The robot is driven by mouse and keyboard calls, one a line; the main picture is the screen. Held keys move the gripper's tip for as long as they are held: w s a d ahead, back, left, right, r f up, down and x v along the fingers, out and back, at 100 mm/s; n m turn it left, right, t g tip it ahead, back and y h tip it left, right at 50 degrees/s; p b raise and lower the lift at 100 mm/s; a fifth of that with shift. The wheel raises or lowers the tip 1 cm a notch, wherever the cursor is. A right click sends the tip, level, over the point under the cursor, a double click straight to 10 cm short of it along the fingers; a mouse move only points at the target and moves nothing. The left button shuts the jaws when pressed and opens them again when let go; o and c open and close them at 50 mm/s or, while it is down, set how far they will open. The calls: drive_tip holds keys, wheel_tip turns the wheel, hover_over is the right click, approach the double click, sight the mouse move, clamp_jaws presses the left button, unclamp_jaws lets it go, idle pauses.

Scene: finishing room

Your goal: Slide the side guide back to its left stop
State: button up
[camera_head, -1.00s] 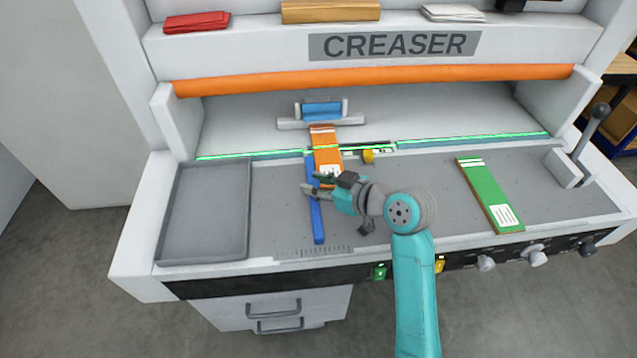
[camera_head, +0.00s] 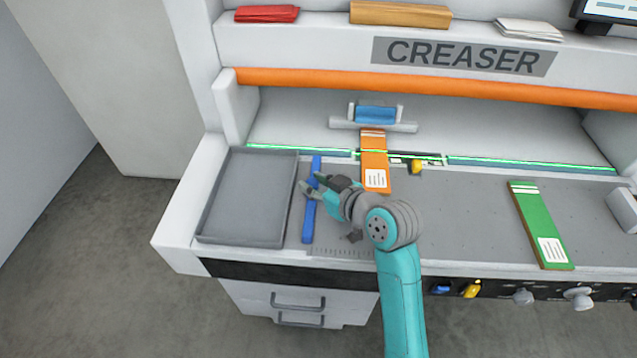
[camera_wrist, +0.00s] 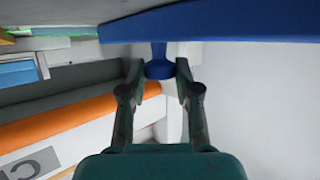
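The side guide (camera_head: 309,222) is a long blue bar on the grey creaser bed, standing close to the right edge of the grey tray. In the wrist view the blue bar (camera_wrist: 235,22) crosses the top, with a short blue knob (camera_wrist: 158,68) sticking out of it. My gripper (camera_head: 312,184) is at the guide; in the wrist view its two fingers (camera_wrist: 159,75) are closed about the knob, one on each side. The left stop itself cannot be made out. An orange strip (camera_head: 375,165) lies right of the guide, clearly apart from it.
The grey tray (camera_head: 205,215) is immediately left of the guide. A blue clamp-like part (camera_head: 376,115) stands behind the orange strip, with a yellow knob (camera_head: 416,167) beside it. A green strip (camera_head: 537,220) lies farther right. A printed scale (camera_head: 343,252) runs along the front edge.

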drive_tip(key=o, duration=0.4)
drive_tip(key=shift+a, duration=0.3)
drive_tip(key=v, duration=1.2)
